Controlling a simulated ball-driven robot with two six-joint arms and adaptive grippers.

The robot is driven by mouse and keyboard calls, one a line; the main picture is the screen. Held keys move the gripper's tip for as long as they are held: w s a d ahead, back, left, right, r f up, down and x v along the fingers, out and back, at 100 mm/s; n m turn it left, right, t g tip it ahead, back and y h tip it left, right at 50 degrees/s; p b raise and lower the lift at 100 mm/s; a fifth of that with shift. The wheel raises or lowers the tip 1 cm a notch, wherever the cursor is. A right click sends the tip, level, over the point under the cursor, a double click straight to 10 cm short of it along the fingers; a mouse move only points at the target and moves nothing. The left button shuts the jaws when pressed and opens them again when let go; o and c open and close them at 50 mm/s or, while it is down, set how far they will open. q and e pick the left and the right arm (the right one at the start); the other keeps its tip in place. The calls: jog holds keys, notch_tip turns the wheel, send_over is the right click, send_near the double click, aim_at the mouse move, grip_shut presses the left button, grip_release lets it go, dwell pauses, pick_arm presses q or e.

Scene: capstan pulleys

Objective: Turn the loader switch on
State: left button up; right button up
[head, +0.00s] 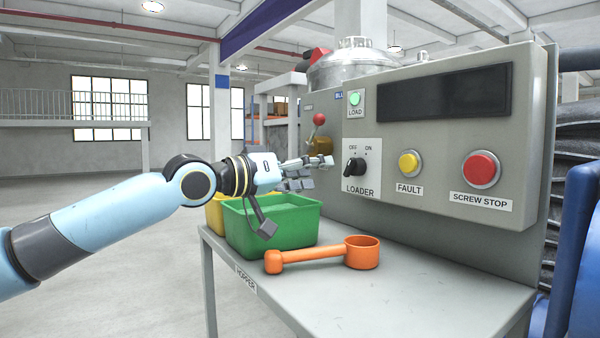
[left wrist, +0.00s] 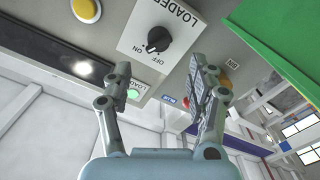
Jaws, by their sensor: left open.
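The loader switch (head: 355,167) is a black rotary knob on a white plate marked OFF and ON, on the grey control panel. Its exact pointer direction is hard to tell. The knob also shows in the left wrist view (left wrist: 158,40), beyond and roughly between the fingertips. My left gripper (head: 321,172) is open and empty, to the left of the switch and apart from it in the head view. Its two spread fingers also show in the left wrist view (left wrist: 161,66). My right gripper is not in view.
A green LOAD lamp (head: 354,99) sits above the switch; a yellow FAULT button (head: 410,163) and red SCREW STOP button (head: 482,169) are to its right. A red-knobbed lever (head: 319,119) is at left. Below are a green bin (head: 270,232) and an orange scoop (head: 330,254) on the shelf.

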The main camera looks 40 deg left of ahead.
pick_arm(q)
jog(key=shift+v, duration=1.3)
